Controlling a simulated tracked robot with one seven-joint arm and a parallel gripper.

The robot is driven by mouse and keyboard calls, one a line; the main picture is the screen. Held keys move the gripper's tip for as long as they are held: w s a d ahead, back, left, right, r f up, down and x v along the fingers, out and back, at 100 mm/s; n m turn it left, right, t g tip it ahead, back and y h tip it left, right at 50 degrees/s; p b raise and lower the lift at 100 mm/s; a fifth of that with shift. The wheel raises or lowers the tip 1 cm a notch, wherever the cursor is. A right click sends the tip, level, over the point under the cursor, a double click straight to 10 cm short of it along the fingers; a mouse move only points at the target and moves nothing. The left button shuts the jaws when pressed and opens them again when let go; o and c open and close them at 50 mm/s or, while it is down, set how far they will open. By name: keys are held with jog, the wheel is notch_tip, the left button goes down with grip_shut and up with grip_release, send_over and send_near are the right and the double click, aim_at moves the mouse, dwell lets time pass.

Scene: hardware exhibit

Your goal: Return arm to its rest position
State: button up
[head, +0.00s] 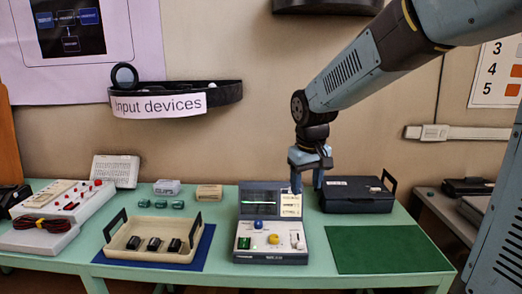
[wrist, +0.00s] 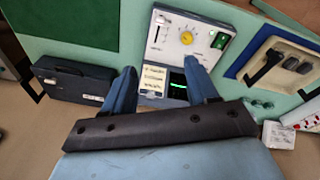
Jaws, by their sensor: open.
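My gripper (head: 309,180) hangs from my arm, pointing down over the back edge of the green table (head: 215,222). It is open and I see nothing between its fingers. In the wrist view, my two blue fingers (wrist: 163,95) stand apart, with a control device (wrist: 181,45) beyond them. In the head view this device (head: 270,241) has a lit green screen, a yellow knob and a blue knob. My gripper appears just right of its upper panel; I cannot tell whether they touch.
A black case (head: 357,198) stands right of my gripper, behind a bare green mat (head: 388,250). A cream tray (head: 146,238) with several black switches lies on a blue mat at left. A wall shelf (head: 220,92) labelled "Input devices" hangs behind.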

jog(key=s+d+r+m+t, duration=0.1)
jog(key=s+d+r+m, duration=0.1)
jog(key=s+d, duration=0.3)
jog(key=s+d+r+m+t, duration=0.2)
jog(key=s+d+r, duration=0.2)
jog(key=s, duration=1)
jog(key=shift+d+r+t, duration=0.25)
jog(key=shift+d+t, duration=0.05)
jog(key=shift+d, duration=0.95)
